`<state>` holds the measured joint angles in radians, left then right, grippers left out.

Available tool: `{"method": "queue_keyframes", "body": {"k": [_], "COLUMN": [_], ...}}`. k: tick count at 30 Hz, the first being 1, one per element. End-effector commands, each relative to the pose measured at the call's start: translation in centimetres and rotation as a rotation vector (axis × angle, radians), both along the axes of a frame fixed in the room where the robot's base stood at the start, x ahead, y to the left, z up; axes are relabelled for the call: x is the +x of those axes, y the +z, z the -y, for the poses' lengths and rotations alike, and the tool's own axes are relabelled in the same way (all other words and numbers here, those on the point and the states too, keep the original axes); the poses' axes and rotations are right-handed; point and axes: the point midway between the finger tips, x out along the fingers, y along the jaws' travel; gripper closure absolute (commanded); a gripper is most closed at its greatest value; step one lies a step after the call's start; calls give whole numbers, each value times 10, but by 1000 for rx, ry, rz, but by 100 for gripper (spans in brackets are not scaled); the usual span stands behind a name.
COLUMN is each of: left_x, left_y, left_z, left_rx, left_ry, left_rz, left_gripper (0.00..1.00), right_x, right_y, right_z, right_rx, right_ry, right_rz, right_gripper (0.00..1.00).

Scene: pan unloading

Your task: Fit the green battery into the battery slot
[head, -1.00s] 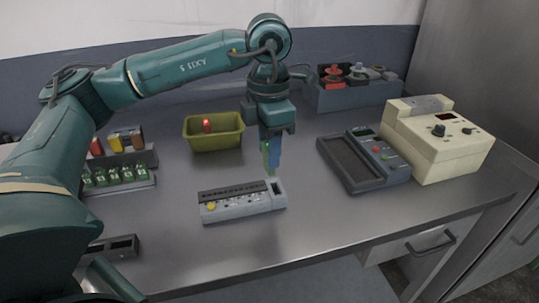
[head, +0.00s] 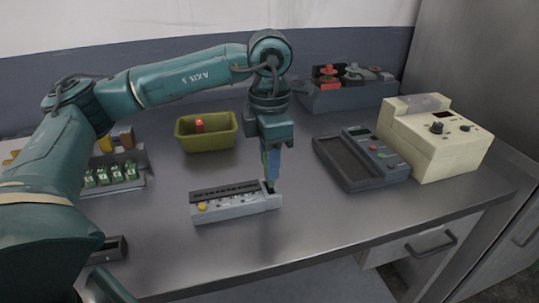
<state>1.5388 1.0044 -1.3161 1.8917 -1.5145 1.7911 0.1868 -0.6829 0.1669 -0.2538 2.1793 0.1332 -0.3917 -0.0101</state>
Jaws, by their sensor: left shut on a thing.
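My left gripper (head: 270,168) reaches down from above with blue fingers, shut on the green battery (head: 270,186). The battery's lower end is at the battery slot, at the right end of the grey device (head: 228,208). I cannot tell how deep it sits in the slot. The device has a dark strip and a yellow button and lies flat on the table. My right gripper is not in view.
An olive bin (head: 208,143) with a red item stands behind the device. A rack of several green items (head: 112,176) is at left. A dark tray unit (head: 362,160) and a cream machine (head: 435,140) stand at right. The table front (head: 300,235) is clear.

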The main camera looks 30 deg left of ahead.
Motion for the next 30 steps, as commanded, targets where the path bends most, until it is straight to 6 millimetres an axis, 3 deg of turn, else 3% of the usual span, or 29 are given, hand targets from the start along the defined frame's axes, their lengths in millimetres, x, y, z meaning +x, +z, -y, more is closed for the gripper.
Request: {"method": "queue_keyframes", "body": {"k": [3, 30], "left_x": [0, 0], "left_y": [-9, -13], "left_z": [0, 0], "left_rx": [1, 1], "left_ry": [-1, -1], "left_rz": [-1, 1], "left_gripper": [90, 90], "right_x": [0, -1], "right_y": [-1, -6], "right_z": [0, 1], "right_rx": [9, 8], "right_ry": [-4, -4], "right_rz": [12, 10], "right_gripper": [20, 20]}}
